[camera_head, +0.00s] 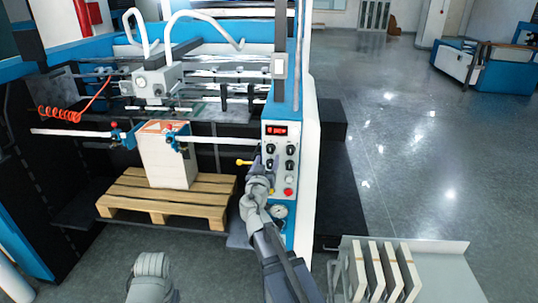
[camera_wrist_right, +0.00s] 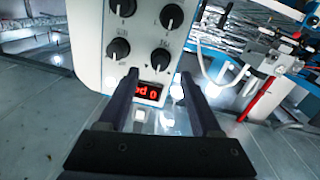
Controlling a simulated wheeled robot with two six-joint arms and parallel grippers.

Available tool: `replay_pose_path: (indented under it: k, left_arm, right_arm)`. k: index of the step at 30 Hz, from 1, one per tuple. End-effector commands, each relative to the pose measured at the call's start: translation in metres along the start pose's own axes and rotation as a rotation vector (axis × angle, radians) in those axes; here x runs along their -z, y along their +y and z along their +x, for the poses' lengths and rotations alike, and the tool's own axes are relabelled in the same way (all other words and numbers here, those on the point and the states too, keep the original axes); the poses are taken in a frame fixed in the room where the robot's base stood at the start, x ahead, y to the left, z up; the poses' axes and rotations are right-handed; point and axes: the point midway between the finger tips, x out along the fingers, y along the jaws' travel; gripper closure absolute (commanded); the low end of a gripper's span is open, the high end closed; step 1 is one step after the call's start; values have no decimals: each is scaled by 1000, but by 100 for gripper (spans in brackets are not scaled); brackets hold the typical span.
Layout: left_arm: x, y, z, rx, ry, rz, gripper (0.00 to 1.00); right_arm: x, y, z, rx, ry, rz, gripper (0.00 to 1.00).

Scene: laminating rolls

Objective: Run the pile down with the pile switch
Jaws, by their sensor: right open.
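The control panel (camera_head: 270,128) is on the front of the machine's blue-and-white column, with a red-lit display, several black knobs and a red button (camera_head: 288,192). I cannot tell which control is the pile switch. The pile (camera_head: 168,163) is a white block standing on a wooden pallet (camera_head: 190,197) under the machine. My right gripper (camera_head: 262,160) is at the panel's left side. In the right wrist view its open fingers (camera_wrist_right: 158,80) frame the red display (camera_wrist_right: 148,91), with black knobs (camera_wrist_right: 160,59) beyond the tips; nothing is between them. My left gripper is out of view.
A yellow-tipped lever (camera_head: 243,162) sticks out left of the panel, and a round gauge (camera_head: 279,211) sits below it. A light tray (camera_head: 440,250) with several upright white slabs is at the lower right.

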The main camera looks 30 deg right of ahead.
Motion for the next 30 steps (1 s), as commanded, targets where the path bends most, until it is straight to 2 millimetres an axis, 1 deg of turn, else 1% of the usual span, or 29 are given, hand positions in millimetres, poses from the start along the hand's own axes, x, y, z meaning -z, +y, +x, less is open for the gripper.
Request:
replay_pose_path:
  k: [1,3,7,10,17,30]
  left_arm:
    - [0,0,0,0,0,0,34]
    - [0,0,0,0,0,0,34]
    - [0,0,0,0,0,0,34]
    - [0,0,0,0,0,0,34]
    - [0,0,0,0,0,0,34]
    - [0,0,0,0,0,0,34]
  right_arm:
    - [0,-1,12,-2,0,0,34]
    - [0,-1,23,-2,-1,0,34]
    - [0,-1,40,-1,-1,0,34]
    - [0,0,45,-1,-1,0,34]
    - [0,0,44,0,0,0,34]
    - [0,0,44,0,0,0,84]
